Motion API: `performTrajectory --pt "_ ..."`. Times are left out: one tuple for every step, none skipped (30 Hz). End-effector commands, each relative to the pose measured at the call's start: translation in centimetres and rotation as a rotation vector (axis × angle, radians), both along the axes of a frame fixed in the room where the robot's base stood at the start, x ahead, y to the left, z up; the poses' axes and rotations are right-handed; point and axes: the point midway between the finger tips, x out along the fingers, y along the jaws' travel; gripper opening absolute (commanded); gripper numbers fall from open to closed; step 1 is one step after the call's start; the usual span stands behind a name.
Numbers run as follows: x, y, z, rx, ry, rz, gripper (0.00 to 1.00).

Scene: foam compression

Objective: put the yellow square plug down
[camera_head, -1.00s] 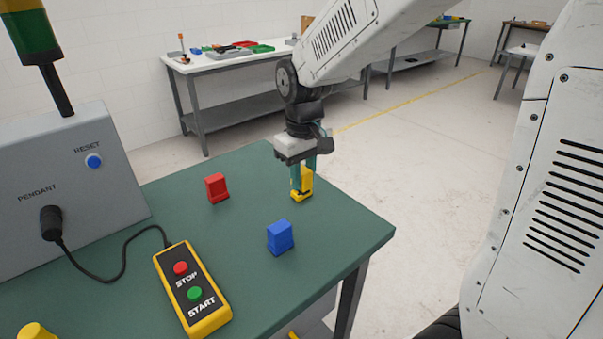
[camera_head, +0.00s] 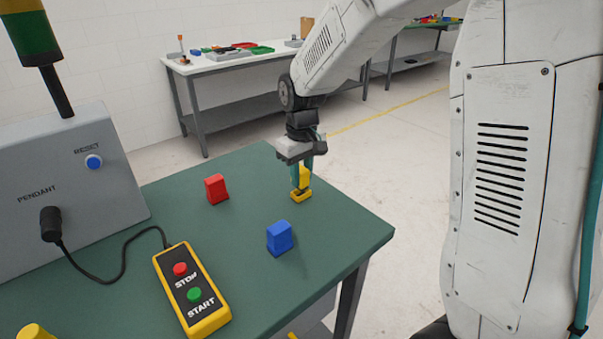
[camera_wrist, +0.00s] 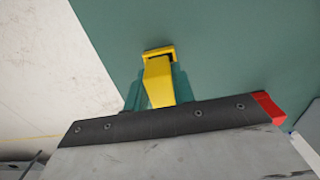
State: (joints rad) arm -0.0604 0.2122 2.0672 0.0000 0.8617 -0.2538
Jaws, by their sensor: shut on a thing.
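The yellow square plug (camera_head: 301,195) is at the far right part of the green table (camera_head: 340,226), near its edge. My gripper (camera_head: 302,180) is above it, pointing down, with its teal fingers shut on the plug. In the wrist view the plug (camera_wrist: 160,80) stands out between the two fingers (camera_wrist: 158,92). Its base looks to be at the table surface, but I cannot tell whether it touches. A blue block (camera_head: 279,238) stands nearer the front, and a red block (camera_head: 216,189) stands to the left.
A yellow pendant (camera_head: 192,290) with red and green buttons lies at the front of the table, its cable running to a grey box (camera_head: 70,185). The table's right edge is close to the plug. Bare table lies between the blocks.

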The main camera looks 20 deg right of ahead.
Motion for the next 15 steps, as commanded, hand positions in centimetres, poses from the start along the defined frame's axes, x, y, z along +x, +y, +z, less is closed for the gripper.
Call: performTrajectory --pt "-0.02 0.0 -0.17 0.0 0.001 0.0 0.0" --pt "-0.02 0.0 -0.27 0.0 0.001 0.0 0.0" --pt "-0.01 0.01 -0.39 0.0 0.001 0.0 0.0" --pt "0.0 0.01 -0.48 0.0 0.001 0.0 0.0" --pt "0.0 0.01 -0.57 0.0 0.0 0.0 0.0" --pt "0.01 0.01 -0.69 0.0 0.0 0.0 0.0" --pt "0.01 0.01 -0.78 0.0 0.0 0.0 0.0" --pt "0.01 0.01 -0.86 0.0 0.0 0.0 0.0" --pt "0.01 0.0 -0.88 0.0 0.0 0.0 0.3" --pt "0.01 0.0 -0.86 0.0 0.0 0.0 0.39" --pt "0.01 0.01 -0.86 0.0 0.0 0.0 0.47" --pt "0.01 0.01 -0.86 0.0 0.0 0.0 0.47" --pt "0.0 0.01 -0.86 0.0 0.0 0.0 0.47" --pt "0.0 0.01 -0.86 0.0 0.0 0.0 0.47" --pt "0.0 0.01 -0.85 0.0 0.0 0.0 0.47"
